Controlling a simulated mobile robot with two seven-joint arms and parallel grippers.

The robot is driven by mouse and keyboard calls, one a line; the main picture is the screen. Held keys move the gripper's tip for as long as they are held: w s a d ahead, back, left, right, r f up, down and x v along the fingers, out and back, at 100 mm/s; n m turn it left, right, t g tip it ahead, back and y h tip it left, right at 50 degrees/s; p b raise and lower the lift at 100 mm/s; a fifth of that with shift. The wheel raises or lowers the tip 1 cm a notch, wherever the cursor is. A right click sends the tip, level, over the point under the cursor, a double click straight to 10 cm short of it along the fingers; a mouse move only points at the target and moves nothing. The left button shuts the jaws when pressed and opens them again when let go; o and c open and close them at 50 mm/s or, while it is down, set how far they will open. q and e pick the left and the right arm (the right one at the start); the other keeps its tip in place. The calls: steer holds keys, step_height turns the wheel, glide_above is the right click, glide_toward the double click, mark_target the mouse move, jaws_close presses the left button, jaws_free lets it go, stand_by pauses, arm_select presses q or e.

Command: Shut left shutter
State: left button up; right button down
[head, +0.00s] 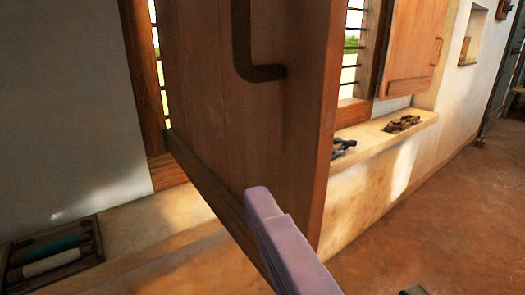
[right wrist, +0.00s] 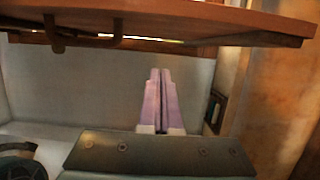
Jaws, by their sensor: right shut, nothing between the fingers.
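The left shutter (head: 240,110) is a brown wooden panel that stands open, swung out from the barred window, and fills the middle of the head view. It has a dark bent handle (head: 262,72) on the face towards me. In the right wrist view the shutter (right wrist: 200,20) crosses the top, with its handle below its edge. My right gripper (head: 262,200) has purple fingers, shut and empty, in front of the shutter's lower part. Its fingers also show in the right wrist view (right wrist: 160,75), below the shutter's edge. I cannot tell whether they touch it. My left gripper is not in view.
Another wooden shutter (head: 412,45) stands at the right of the window. A plaster ledge (head: 385,138) below it holds small dark items (head: 403,124). A tray with green and white rolls (head: 50,262) lies at lower left. The brown floor (head: 440,220) at right is clear.

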mark_target(276, 157)
steer(key=w+p, duration=0.2)
steer(key=w, duration=0.7)
steer(key=shift+d, duration=0.1)
steer(key=shift+w+d, duration=0.2)
steer(key=shift+d, duration=0.2)
